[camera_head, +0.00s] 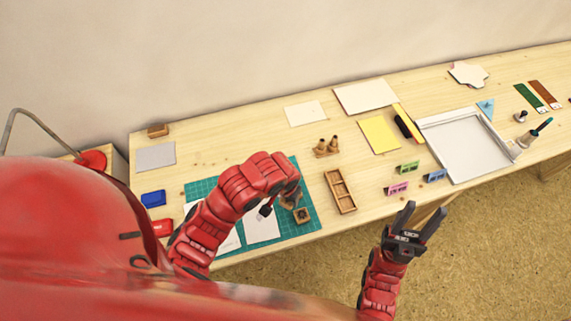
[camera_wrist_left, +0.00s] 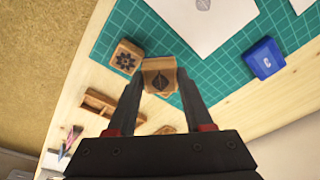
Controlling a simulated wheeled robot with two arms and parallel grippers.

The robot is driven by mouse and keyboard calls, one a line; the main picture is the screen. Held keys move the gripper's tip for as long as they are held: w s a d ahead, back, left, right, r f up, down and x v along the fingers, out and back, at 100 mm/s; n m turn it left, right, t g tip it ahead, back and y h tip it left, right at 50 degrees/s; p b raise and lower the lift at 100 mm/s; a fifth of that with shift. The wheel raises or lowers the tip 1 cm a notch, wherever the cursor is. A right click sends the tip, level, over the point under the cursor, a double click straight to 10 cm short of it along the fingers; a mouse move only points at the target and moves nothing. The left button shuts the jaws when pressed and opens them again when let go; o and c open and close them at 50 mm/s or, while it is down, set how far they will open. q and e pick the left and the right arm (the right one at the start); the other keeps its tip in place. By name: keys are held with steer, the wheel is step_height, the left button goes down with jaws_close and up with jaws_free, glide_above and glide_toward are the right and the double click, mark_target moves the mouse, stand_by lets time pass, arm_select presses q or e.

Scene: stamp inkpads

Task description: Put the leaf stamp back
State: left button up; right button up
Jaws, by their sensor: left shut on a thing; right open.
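My left gripper (camera_wrist_left: 158,100) is shut on the leaf stamp (camera_wrist_left: 160,77), a wooden block whose face with a dark leaf pattern shows in the left wrist view. In the head view the left gripper is mostly hidden by its own arm, over the right part of the green cutting mat (camera_head: 308,228). A second wooden stamp with a flower-like pattern (camera_wrist_left: 126,57) lies on the mat beside the held one; it also shows in the head view (camera_head: 302,215). A wooden compartment tray (camera_head: 348,206) lies right of the mat. My right gripper (camera_head: 425,212) is open and empty beyond the table's front edge.
A wooden stand (camera_head: 326,149) with upright handles is behind the tray. Blue (camera_head: 153,198) and red (camera_head: 164,227) inkpads lie left of the mat. White paper (camera_head: 262,224) lies on the mat. Small coloured blocks (camera_head: 397,188) and a white frame (camera_head: 467,147) are further right.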

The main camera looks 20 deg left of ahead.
arm_select(q)
steer(key=w+a, duration=0.1)
steer(key=w, duration=0.1)
steer(key=w+a+b, duration=0.1)
steer(key=w, duration=0.2)
steer(key=w+a+f, duration=0.1)
steer(key=w, duration=0.1)
steer(key=shift+w+a+b, duration=0.1)
steer(key=shift+w+b, duration=0.1)
steer(key=shift+b, duration=0.15)
steer(key=w, duration=0.1)
steer(key=w+a+p, duration=0.1)
steer(key=w+a, duration=0.1)
steer(key=shift+w+p, duration=0.35)
steer(key=shift+w+a, duration=0.15)
steer(key=shift+w, duration=0.4)
steer(key=shift+a+f+p, duration=0.1)
steer(key=shift+f+p, duration=0.45)
steer(key=shift+f, duration=0.05)
steer(key=shift+f+p, duration=0.45)
steer(key=shift+f, duration=0.85)
steer(key=shift+f, duration=0.1)
steer(key=o, duration=1.1)
